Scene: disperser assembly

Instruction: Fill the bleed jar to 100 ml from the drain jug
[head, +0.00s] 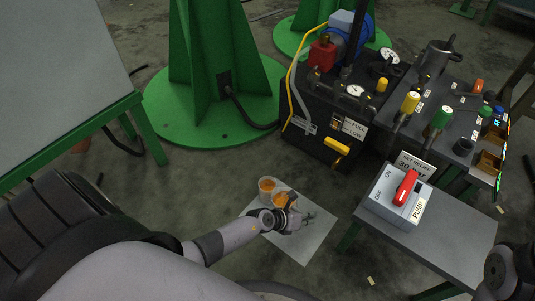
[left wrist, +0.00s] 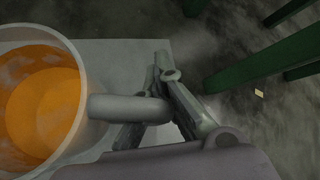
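Two pale cups with orange fluid stand close together on a light sheet (head: 305,252) on the floor. The farther one, seemingly the bleed jar (head: 266,184), is partly hidden by the nearer one, seemingly the drain jug (head: 280,199). The left wrist view shows the jug (left wrist: 88,95) large and cut off at the left, with orange fluid inside and its handle pointing right. My left gripper (head: 302,208) is at the handle; in the left wrist view its fingers (left wrist: 160,75) come together around the handle. I cannot read any volume marks. My right gripper is out of view.
A grey table (head: 455,235) with a pump switch box (head: 397,195) stands at the right. A black hydraulic unit (head: 315,140) with gauges and hoses is behind the sheet. A green column base (head: 205,105) stands at the back left. Bare floor lies right of the sheet.

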